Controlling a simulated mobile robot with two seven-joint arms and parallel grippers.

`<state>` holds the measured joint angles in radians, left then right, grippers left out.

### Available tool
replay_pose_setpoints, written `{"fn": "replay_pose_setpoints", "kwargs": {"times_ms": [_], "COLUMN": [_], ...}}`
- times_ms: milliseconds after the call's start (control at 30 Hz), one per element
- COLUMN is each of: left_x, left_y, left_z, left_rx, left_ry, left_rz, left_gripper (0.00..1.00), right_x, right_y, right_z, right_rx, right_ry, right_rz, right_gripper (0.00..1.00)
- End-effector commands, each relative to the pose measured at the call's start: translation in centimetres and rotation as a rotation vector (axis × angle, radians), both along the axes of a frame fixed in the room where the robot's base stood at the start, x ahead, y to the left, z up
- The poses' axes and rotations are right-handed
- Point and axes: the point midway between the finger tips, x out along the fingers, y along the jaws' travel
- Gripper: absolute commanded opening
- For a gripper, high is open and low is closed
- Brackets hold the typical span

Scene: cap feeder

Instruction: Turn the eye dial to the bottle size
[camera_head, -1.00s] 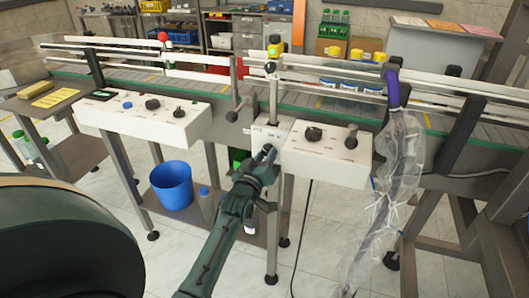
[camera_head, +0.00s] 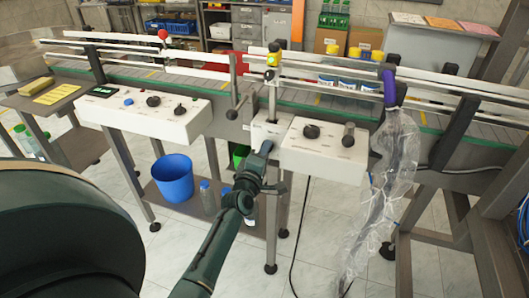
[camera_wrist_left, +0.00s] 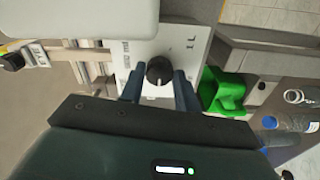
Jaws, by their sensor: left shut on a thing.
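The eye dial (camera_wrist_left: 159,71) is a small black knob with a white pointer line, on a white panel (camera_wrist_left: 150,48) with printed marks too small to read. My left gripper (camera_wrist_left: 159,90) has one finger on each side of the knob and is shut on it. In the head view, my left gripper (camera_head: 266,147) reaches the white plate (camera_head: 272,131) below the eye post and hides the dial. The yellow eye (camera_head: 274,54) sits high on that post. My right gripper is not in view.
White control boxes with black knobs flank the plate, one on the left (camera_head: 145,113) and one on the right (camera_head: 325,150). A clear plastic sleeve (camera_head: 395,175) hangs at the right. A blue bucket (camera_head: 173,178) stands below. A green bin (camera_wrist_left: 222,90) is near the gripper.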

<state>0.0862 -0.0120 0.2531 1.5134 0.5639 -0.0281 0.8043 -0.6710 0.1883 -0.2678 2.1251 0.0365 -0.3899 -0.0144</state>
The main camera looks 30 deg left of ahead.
Motion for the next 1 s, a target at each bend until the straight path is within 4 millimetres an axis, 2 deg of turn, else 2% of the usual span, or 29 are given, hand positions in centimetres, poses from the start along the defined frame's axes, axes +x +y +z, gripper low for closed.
{"fn": "replay_pose_setpoints", "kwargs": {"times_ms": [300,767,800,1000], "left_x": [-0.01,0.0,0.0,0.0], "left_y": [0.0,0.0,0.0,0.0], "left_z": [0.0,0.0,0.0,0.01], "left_rx": [-0.09,-0.1,-0.1,-0.1], "left_ry": [-0.021,-0.023,-0.023,-0.024], "left_rz": [0.0,-0.001,-0.001,0.0], "left_gripper": [0.09,0.09,0.33,0.5], "right_x": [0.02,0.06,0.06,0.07], "right_y": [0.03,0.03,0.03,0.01], "right_z": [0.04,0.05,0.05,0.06], "right_rx": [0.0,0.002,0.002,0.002], "right_ry": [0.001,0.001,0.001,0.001], "right_rz": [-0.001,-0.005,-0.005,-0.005], "right_gripper": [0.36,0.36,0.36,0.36]}}
